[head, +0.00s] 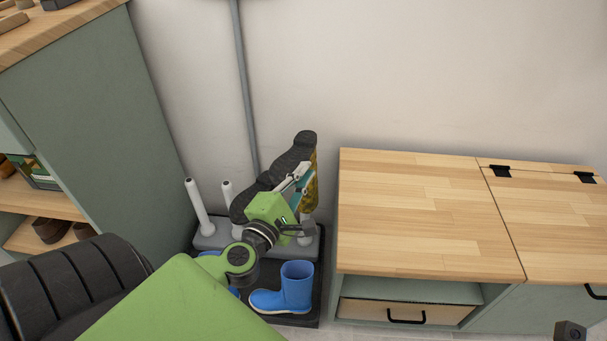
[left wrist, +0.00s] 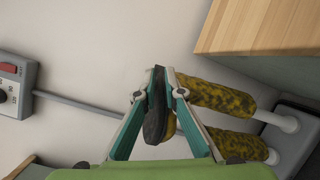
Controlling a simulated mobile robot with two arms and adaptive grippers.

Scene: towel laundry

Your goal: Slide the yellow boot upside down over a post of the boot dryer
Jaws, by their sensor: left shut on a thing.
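My left gripper (head: 299,190) is shut on an upside-down, mottled yellow boot (head: 313,180) with a black sole. In the left wrist view, the sole (left wrist: 156,108) shows between the fingers of that gripper (left wrist: 161,95). Two yellow shafts, an upper one (left wrist: 218,98) and a lower one (left wrist: 237,145), extend to white post bases at the right. A second black sole (head: 243,205) shows beside the gripper in the head view. The grey boot dryer (head: 208,239) has two bare white posts (head: 198,205) (head: 227,192) at left. My gripper hides much of the boots.
A blue boot (head: 292,287) stands upright on the black tray (head: 311,300) before the dryer; another blue piece is partly hidden. A wood-topped cabinet (head: 430,210) stands close at right and a green shelf unit (head: 95,110) at left. The wall is behind.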

